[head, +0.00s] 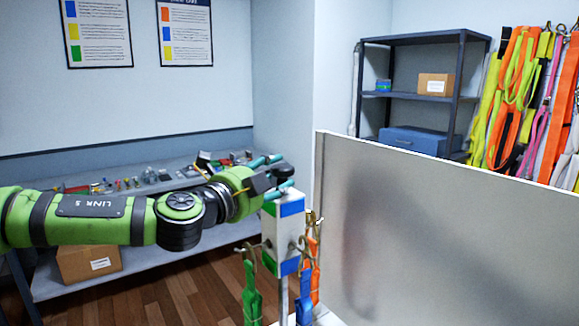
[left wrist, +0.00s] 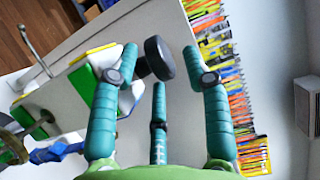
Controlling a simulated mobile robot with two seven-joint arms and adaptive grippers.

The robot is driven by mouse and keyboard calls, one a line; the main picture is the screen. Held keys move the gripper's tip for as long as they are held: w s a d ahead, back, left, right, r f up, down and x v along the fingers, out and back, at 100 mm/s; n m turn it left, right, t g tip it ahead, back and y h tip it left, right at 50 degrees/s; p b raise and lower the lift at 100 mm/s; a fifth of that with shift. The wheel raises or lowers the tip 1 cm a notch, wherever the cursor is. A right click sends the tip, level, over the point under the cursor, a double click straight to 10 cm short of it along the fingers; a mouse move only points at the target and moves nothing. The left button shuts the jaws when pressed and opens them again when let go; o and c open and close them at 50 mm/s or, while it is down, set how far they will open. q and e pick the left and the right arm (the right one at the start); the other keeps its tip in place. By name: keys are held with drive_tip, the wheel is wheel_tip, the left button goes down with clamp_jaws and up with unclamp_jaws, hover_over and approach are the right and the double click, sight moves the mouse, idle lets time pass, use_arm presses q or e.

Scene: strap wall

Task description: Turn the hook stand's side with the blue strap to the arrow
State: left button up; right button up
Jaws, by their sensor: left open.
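The hook stand (head: 286,232) is a white block on a thin post, with blue, green and other coloured bands. Metal hooks stick out from it. A green strap (head: 251,297) hangs at its left front, a blue strap (head: 304,297) at its right front, and an orange strap (head: 314,268) behind. A dark round knob (left wrist: 159,58) sits on top. My left gripper (head: 280,174) is open, its teal fingers apart around the knob; in the left wrist view I cannot tell whether they touch it. No arrow is visible. My right gripper is not in view.
A large grey panel (head: 440,230) stands close on the right of the stand. A bench (head: 165,215) with small hardware lies behind my left arm. A shelf rack (head: 425,40) and many hanging straps (head: 520,95) are at the back right.

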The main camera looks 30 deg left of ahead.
sight(289, 169)
use_arm(q)
drive_tip(key=shift+w, duration=0.2)
drive_tip(key=w, duration=0.2)
drive_tip(key=shift+w+f+p, duration=0.2)
drive_tip(key=shift+w+p, duration=0.1)
drive_tip(key=w, duration=0.2)
drive_tip(key=shift+w+p, duration=0.3)
drive_tip(key=shift+p, duration=0.1)
drive_tip(key=shift+w, duration=0.25)
drive_tip(key=shift+s, duration=0.1)
clamp_jaws()
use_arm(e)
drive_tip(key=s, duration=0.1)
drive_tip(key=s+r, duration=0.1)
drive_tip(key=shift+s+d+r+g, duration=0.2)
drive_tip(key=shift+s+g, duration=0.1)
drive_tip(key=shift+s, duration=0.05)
